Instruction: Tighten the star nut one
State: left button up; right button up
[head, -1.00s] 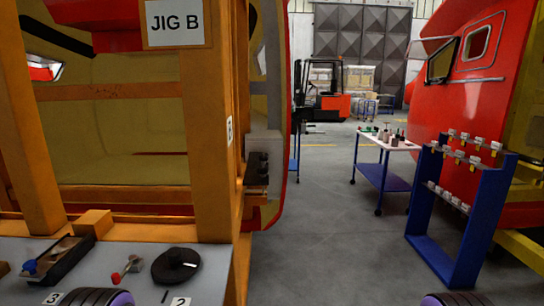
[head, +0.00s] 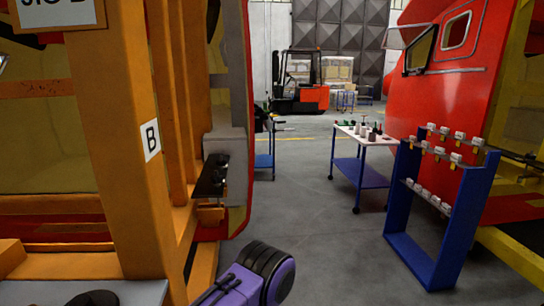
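No star nut can be made out with certainty. Small dark knob-like parts (head: 216,162) sit on a bracket at the right side of the orange jig frame (head: 125,110); they are too small to tell whether one is a star nut. A purple and black link of one of my arms (head: 262,272) reaches in at the bottom centre, below the bracket and apart from it. No gripper fingers show in the head view, so neither gripper's opening can be seen.
A grey bench top (head: 135,292) is at the lower left. The floor between jig and rack is clear.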

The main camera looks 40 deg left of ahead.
aim_at(222, 164)
jog(key=z, duration=0.25)
jog(key=i, duration=1.05)
jog(key=u, duration=0.85)
jog(key=i, duration=0.7)
jog(key=u, duration=0.8)
